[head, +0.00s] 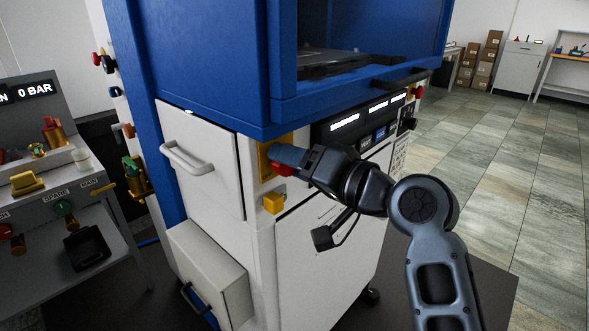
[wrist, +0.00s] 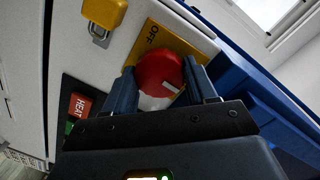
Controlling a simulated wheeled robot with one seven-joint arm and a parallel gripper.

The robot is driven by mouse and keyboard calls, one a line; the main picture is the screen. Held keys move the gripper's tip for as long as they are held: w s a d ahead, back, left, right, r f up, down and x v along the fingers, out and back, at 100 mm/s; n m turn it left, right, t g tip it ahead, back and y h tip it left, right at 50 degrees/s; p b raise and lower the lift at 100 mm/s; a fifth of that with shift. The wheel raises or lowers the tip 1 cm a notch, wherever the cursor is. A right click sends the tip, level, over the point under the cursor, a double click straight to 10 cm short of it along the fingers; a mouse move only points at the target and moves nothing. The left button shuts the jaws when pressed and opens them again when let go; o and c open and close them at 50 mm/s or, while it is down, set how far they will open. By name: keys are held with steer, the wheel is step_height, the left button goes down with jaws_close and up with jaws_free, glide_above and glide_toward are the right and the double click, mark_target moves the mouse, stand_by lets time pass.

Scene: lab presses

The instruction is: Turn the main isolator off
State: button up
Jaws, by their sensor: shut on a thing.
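The main isolator is a round red knob (wrist: 157,70) on a yellow plate (wrist: 184,38) marked OFF, on the press's front. A short white mark shows on the knob's face, toward its lower right in the wrist view. The word OFF stands above the knob's upper left there. My gripper (wrist: 160,86) is shut on the knob, one finger on each side. In the head view my gripper (head: 287,158) reaches the yellow plate (head: 265,162) from the right, and only a bit of the red knob (head: 283,170) shows below the fingers.
A yellow padlock (head: 274,203) hangs just below the plate. A red HEAT button (wrist: 82,104) sits on the panel beside it. A white drawer (head: 200,158) is left of the plate, and the blue press frame (head: 200,65) overhangs above. Open floor (head: 500,170) lies to the right.

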steer(key=shift+f+n, duration=0.25)
steer(key=shift+n, duration=0.15)
steer(key=o, duration=1)
steer(key=shift+r, duration=0.15)
steer(key=shift+o, duration=0.2)
steer(key=v, duration=0.7)
steer(key=shift+s+d+b, duration=0.25)
steer(key=shift+d+b, duration=0.1)
steer(key=shift+b, duration=0.05)
